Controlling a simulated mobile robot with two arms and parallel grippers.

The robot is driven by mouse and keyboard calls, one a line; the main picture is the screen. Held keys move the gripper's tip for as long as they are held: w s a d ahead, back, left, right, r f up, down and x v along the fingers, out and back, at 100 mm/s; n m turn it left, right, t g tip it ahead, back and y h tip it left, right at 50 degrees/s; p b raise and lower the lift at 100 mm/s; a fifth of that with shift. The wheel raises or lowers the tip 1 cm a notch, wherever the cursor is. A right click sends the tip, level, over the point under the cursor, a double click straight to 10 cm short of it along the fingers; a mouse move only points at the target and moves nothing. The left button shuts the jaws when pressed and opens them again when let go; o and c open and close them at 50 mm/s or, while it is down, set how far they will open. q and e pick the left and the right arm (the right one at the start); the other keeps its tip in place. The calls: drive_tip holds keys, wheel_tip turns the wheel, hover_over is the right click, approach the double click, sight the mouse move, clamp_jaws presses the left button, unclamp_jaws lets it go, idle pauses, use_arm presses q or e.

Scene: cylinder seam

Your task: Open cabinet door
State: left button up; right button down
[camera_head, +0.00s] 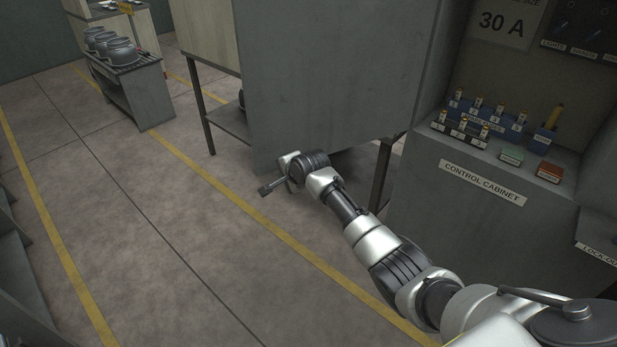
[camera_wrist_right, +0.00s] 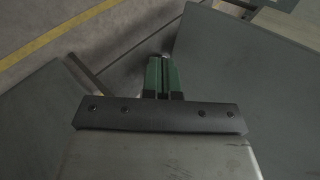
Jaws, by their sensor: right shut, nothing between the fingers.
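The control cabinet (camera_head: 420,205) stands at the right of the head view, its inside exposed. A large grey panel, which looks like its door (camera_head: 330,70), stands swung out to the left of the opening. My right arm reaches from the lower right to the lower edge of this door. My left gripper is not in view.
Inside the cabinet are several blue fuse holders (camera_head: 480,120), a green block (camera_head: 512,155) and a red block (camera_head: 549,172). A table leg (camera_head: 381,175) stands behind the door. A cart with pots (camera_head: 135,90) is far left.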

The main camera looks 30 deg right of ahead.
drive_tip(key=a+b+v, duration=0.1)
drive_tip(key=v, duration=0.9)
drive_tip(key=s+f+n+g+b, duration=0.15)
drive_tip(key=s+f, duration=0.25)
drive_tip(key=f, duration=0.8)
drive_tip(key=s+f+n+g, duration=0.1)
drive_tip(key=s+f+n, duration=0.2)
drive_tip(key=f, duration=1)
drive_tip(key=s+f+n+g+h+b, duration=0.15)
drive_tip(key=s+f+n, duration=0.35)
drive_tip(key=s+f, duration=0.85)
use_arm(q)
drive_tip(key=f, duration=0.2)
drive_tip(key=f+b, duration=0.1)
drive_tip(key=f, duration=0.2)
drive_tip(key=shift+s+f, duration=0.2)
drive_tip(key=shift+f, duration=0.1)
use_arm(e)
drive_tip(key=s+f+n+g, duration=0.1)
drive_tip(key=s+f+n, duration=0.2)
drive_tip(key=s+f, duration=0.3)
drive_tip(key=s+f+n+g, duration=0.1)
drive_tip(key=s+f+n, duration=0.2)
drive_tip(key=s, duration=1.4)
drive_tip(key=s+a+f+n+g, duration=0.1)
drive_tip(key=s+f+n+g, duration=0.1)
drive_tip(key=s+f, duration=0.8)
drive_tip(key=s+n, duration=0.1)
drive_tip(key=s, duration=0.1)
drive_tip(key=shift+s, duration=0.25)
